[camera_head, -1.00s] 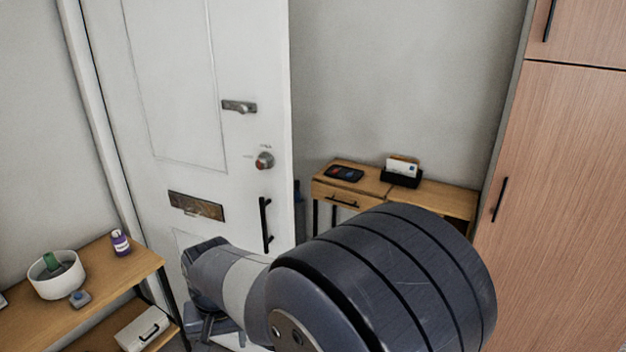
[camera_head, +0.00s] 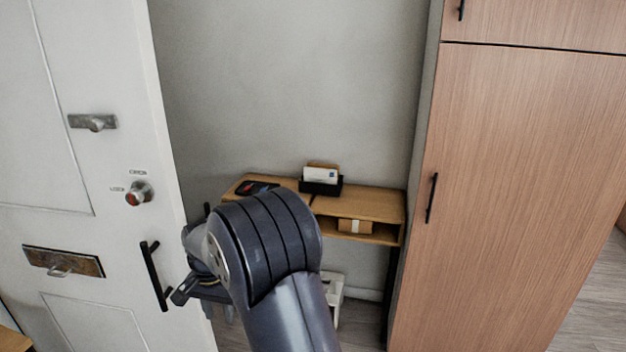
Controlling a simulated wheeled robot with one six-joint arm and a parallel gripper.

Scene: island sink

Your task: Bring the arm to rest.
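My arm, dark grey, reaches up from the bottom middle of the head view and bends in front of the small wooden console table (camera_head: 375,205). My gripper (camera_head: 178,298) is partly visible at the left of the arm, low beside the black pull handle (camera_head: 154,275) of the white door (camera_head: 110,235). The arm hides much of it, and I cannot tell whether its fingers are open or shut, or whether they touch the handle.
The door stands at the left, with a lever (camera_head: 93,122), a lock knob (camera_head: 139,193) and a letter slot (camera_head: 63,261). The console table bears a dark phone-like item (camera_head: 256,187) and a card holder (camera_head: 321,186). A tall wooden cabinet (camera_head: 500,190) fills the right. Bare floor shows at far right.

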